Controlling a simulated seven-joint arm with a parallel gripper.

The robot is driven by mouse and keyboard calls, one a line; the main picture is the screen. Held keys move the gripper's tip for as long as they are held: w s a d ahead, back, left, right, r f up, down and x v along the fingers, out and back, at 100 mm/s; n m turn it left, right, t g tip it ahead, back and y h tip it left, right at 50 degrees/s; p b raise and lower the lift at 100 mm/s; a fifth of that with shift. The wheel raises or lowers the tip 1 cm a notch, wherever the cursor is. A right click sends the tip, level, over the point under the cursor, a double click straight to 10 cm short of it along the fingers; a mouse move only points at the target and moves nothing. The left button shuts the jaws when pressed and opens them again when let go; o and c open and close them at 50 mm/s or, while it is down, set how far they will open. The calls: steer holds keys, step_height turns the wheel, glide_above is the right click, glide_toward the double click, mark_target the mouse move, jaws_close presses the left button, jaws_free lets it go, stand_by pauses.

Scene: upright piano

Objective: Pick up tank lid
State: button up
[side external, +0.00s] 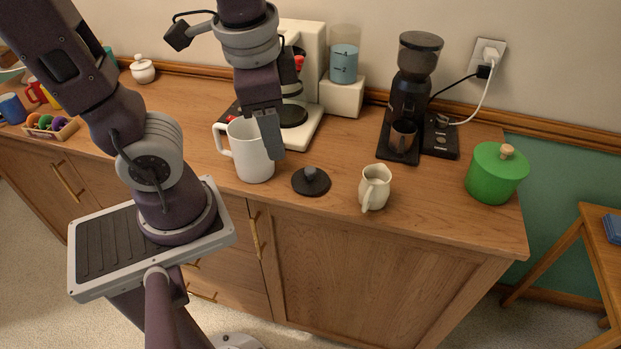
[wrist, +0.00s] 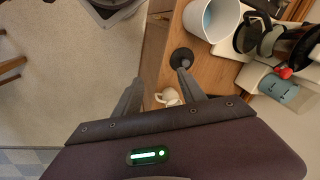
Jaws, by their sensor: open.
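The tank lid, a round black disc with a dark knob on top (side external: 311,181), lies flat on the counter near its front edge. It also shows in the wrist view (wrist: 181,58), just beyond the tip of the right-hand finger. My gripper (side external: 270,148) is open and empty, pointing down, to the left of the lid and higher than it. Its fingers overlap the white mug in the side view; I cannot tell if they touch it. In the wrist view the two fingers (wrist: 159,82) are spread apart.
The large white mug (side external: 247,158) stands left of the lid and a cream jug (side external: 375,187) right of it. The coffee maker (side external: 308,118) with the blue-filled tank (side external: 344,65) is behind. A grinder (side external: 402,110) and green pot (side external: 494,175) stand further right.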

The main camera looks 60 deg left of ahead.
steer(key=w+f+m+g+y, duration=0.3)
steer(key=w+f+m+y, duration=0.2)
steer(key=f+m+y, duration=0.3)
steer(key=m+t+y, duration=0.3)
steer(key=m+y, duration=0.1)
steer(key=m, duration=0.4)
glide_toward(308, 167)
steer(key=x, duration=1.2)
steer(key=shift+w+a+f, duration=0.1)
steer(key=shift+w+f, duration=0.05)
steer(key=shift+f, duration=0.1)
jaws_close()
